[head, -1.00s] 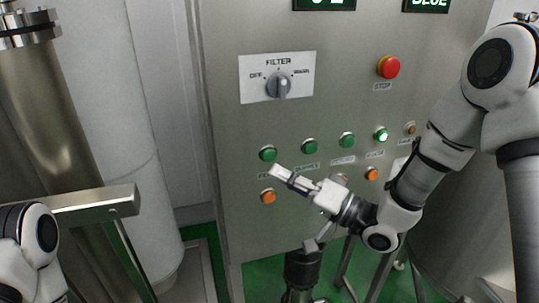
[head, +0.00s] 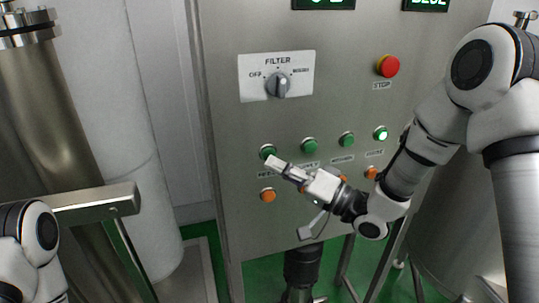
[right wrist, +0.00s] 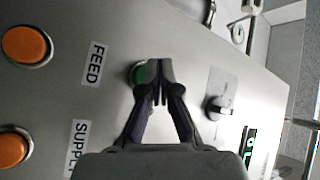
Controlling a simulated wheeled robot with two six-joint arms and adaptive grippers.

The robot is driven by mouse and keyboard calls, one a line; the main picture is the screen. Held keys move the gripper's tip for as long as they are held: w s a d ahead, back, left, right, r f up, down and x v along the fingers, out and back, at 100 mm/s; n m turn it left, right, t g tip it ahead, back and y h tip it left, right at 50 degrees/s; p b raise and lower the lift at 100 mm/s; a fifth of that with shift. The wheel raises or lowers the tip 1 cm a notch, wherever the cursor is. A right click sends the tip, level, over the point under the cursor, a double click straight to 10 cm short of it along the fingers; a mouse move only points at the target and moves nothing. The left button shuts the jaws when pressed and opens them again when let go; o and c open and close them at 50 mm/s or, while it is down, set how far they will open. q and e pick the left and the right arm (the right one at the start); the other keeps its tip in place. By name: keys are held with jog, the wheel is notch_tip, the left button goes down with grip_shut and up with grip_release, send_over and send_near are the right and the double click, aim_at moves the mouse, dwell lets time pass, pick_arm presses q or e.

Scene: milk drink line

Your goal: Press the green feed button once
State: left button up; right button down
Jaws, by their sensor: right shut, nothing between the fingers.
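The green feed button (head: 268,152) is the leftmost in a row of green buttons on the steel panel. In the right wrist view the green button (right wrist: 137,74) sits beside the FEED label (right wrist: 95,64), partly hidden behind my fingertips. My right gripper (head: 272,162) is shut and empty, its tips at the lower edge of this button in the head view. In the right wrist view the gripper (right wrist: 158,68) has its fingertips together over the button's edge. I cannot tell whether they touch it. My left gripper is out of view.
Other green buttons (head: 309,145) continue to the right; the far one (head: 381,133) is lit. Orange buttons (head: 268,195) lie below. The filter knob (head: 278,84) and red stop button (head: 388,66) are above. A steel rail (head: 90,205) stands left.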

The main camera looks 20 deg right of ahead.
dwell(0.7)
jog(key=shift+w, duration=0.4)
jog(key=shift+w, duration=0.45)
dwell(0.4)
jog(key=shift+s, duration=0.9)
jog(key=shift+s, duration=2.5)
